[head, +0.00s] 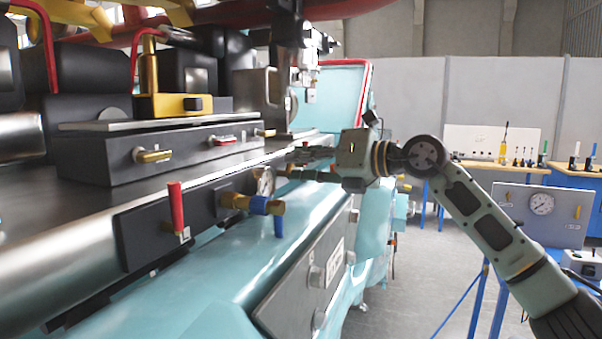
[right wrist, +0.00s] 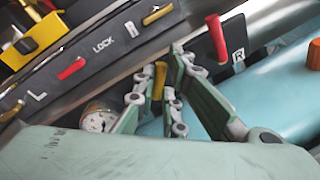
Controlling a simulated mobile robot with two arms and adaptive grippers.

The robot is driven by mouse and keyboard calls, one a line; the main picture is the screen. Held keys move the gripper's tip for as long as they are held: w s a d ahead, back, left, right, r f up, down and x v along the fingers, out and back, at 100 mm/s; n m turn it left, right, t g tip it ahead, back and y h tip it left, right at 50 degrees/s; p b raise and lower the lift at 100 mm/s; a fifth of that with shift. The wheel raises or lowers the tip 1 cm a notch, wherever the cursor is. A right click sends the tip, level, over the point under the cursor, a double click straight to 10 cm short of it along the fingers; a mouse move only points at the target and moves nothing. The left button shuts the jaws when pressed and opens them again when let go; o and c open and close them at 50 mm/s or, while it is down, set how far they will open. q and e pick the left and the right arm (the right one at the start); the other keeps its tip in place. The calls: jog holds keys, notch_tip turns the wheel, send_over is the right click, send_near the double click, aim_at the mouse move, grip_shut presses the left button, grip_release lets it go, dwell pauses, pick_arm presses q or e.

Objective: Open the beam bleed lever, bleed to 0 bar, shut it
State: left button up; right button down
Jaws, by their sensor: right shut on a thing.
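My right gripper (head: 305,160) reaches in from the right to the side of the dark beam. In the right wrist view its fingers (right wrist: 168,85) are closed around a small yellow lever (right wrist: 160,78). In the head view the fingers hide that lever. A small round gauge (head: 265,183) sits on the beam just left of the fingers; it also shows in the right wrist view (right wrist: 97,121), but its needle is too small to read. My left gripper is not in view.
A red handle (head: 222,141) and a yellow handle (head: 153,155) sit on the panel above, marked LOCK in the right wrist view. A bench panel with a large gauge (head: 541,204) stands at right.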

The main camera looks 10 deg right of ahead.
jog(key=n+b, duration=0.2)
jog(key=s+n+t+b, duration=0.1)
jog(key=shift+a+n, duration=0.35)
jog(key=shift+n, duration=0.05)
jog(key=shift+s+a+n+y+b, duration=0.1)
jog(key=shift+s+n+y+b, duration=0.05)
jog(key=shift+n+b, duration=0.4)
jog(key=shift+s+a+n+y+b, duration=0.15)
jog(key=shift+n+b, duration=0.15)
jog(key=shift+n, duration=0.45)
jog(key=c, duration=1.8)
grip_release()
jog(key=shift+d+r, duration=0.1)
jog(key=shift+d, duration=0.05)
jog(key=v, duration=1.2)
jog(key=shift+s, duration=0.15)
